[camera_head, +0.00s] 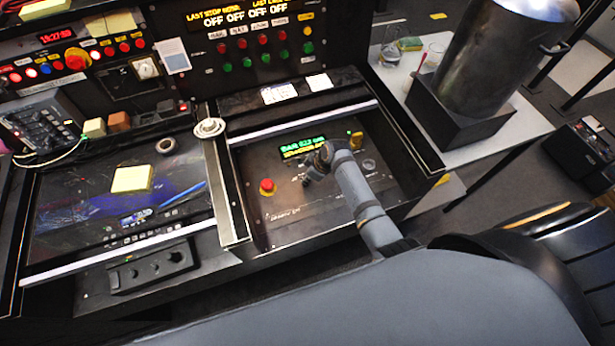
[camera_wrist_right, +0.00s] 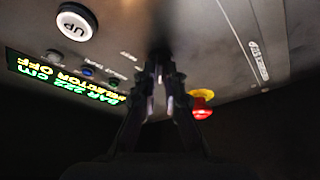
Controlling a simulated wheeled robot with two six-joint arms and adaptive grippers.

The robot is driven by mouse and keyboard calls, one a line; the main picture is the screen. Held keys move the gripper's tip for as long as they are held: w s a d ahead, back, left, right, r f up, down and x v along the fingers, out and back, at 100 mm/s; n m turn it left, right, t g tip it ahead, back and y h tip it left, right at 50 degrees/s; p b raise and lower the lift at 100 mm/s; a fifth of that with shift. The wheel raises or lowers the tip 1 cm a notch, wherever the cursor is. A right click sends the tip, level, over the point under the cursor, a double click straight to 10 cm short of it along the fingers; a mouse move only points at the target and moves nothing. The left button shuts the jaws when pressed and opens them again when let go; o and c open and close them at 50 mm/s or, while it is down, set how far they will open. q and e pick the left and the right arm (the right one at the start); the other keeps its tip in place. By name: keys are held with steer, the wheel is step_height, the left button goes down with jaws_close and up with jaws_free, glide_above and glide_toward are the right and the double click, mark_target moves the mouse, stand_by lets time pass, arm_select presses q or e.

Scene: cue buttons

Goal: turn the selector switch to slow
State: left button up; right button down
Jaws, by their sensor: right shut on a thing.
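The selector switch (camera_wrist_right: 159,57) is a small black knob on the grey panel in the right wrist view. My right gripper (camera_wrist_right: 165,82) is shut on it there; the fingers hide much of the knob, so I cannot read its angle. In the head view my right gripper (camera_head: 312,170) reaches down onto the right-hand panel, and its own arm hides the switch. The green and yellow display (camera_head: 302,147) is above it; in the right wrist view the display (camera_wrist_right: 62,80) appears turned over and reads SELECTOR OFF. My left gripper is not in view.
A white UP button (camera_wrist_right: 76,22) is on the same panel. A raised metal divider (camera_head: 226,190) borders the panel on the left.

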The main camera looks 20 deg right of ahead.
steer(key=shift+s+a+r+m+h+p, duration=0.15)
steer(key=shift+m+h+p, duration=0.15)
steer(key=shift+m+p, duration=0.55)
steer(key=shift+m+t+h+p, duration=0.3)
steer(key=shift+m+h+p, duration=0.1)
steer(key=shift+m+p, duration=0.75)
steer(key=shift+a+m+h+p, duration=0.15)
steer(key=shift+m+h+p, duration=0.25)
steer(key=shift+m+p, duration=0.6)
steer(key=shift+m+t+h+p, duration=0.3)
steer(key=shift+m+t+h, duration=0.1)
steer(key=shift+m, duration=0.9)
steer(key=shift+f, duration=0.2)
steer(key=c, duration=1.5)
jaws_free()
steer(key=shift+o, duration=0.2)
